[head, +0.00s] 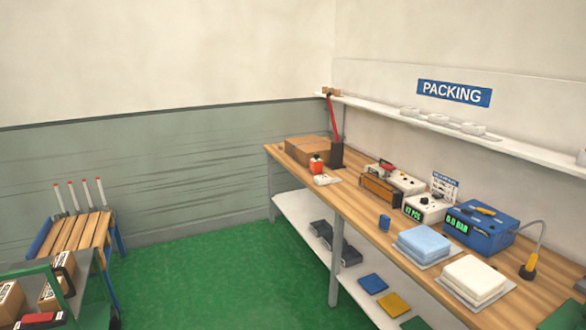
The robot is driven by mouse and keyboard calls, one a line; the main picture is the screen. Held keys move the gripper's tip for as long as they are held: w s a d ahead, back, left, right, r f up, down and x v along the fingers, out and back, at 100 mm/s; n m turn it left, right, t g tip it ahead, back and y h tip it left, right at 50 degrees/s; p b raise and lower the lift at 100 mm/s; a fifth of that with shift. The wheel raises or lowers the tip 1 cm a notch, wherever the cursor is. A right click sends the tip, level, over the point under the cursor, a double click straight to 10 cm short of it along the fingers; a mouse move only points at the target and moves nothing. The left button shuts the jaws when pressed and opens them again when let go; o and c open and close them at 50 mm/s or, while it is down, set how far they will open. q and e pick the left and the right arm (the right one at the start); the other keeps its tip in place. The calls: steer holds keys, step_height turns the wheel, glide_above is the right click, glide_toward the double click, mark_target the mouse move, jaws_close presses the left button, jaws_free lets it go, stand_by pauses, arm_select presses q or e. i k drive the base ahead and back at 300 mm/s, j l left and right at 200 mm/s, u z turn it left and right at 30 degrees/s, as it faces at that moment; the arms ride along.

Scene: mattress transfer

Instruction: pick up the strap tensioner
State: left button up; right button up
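No thing in the head view is clearly marked as the strap tensioner. A tool with a long red lever (333,124) rises from a dark upright base (336,156) near the far end of the wooden packing bench (351,194). A smaller red handle (387,168) sits on top of a pale device (402,182) with an orange-brown unit (380,190) in front of it. I cannot tell which of these, if any, is the tensioner. Neither of my grippers is in view.
A wall shelf (520,150) runs above. A cart with boxes (12,298) and a roller table (75,233) stand left. Green floor (210,275) between is clear.

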mark_target(316, 166)
steer(key=i+u, duration=0.15)
steer(key=i, duration=1)
steer(key=i+u, duration=0.15)
steer(key=i, duration=1)
